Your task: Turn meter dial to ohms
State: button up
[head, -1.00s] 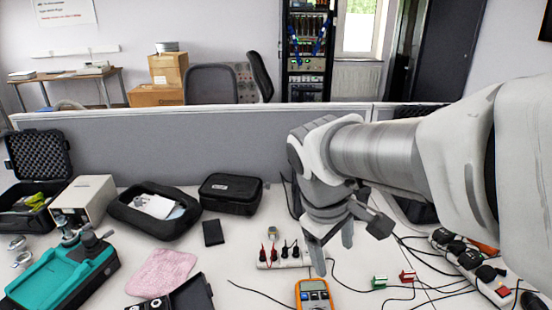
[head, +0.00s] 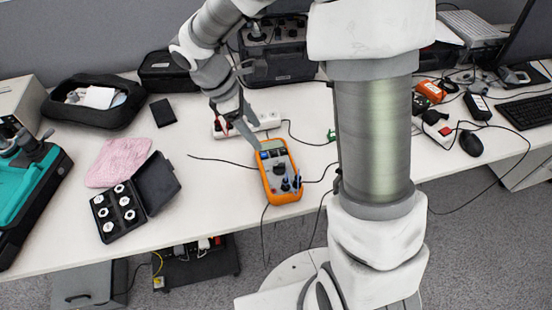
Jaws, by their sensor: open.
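The orange multimeter (head: 269,187) lies on the white table near its front edge, in the middle of the head view. Its screen is at the far end. Its dark round dial (head: 280,168) sits about mid-body, and probe plugs stand in the near end. The dial's pointer setting is too small to read. My gripper (head: 240,135) hangs from the upper left, just beyond and left of the meter's screen end. Its fingers are open and hold nothing. One finger reaches close to the meter's far edge; I cannot tell if it touches.
A white power strip (head: 262,122) lies behind the meter, partly hidden by my gripper. A black case of white pieces (head: 119,211), a pink cloth (head: 117,162) and a teal device (head: 32,205) are on the left. Black cables run beside the meter. A mouse (head: 471,143) is at right.

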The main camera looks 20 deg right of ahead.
aim_at(279, 165)
jog(key=b+x, duration=0.3)
jog(key=x, duration=1.1)
jog(key=shift+d+f, duration=0.1)
jog(key=shift+f, duration=0.1)
grip_shut()
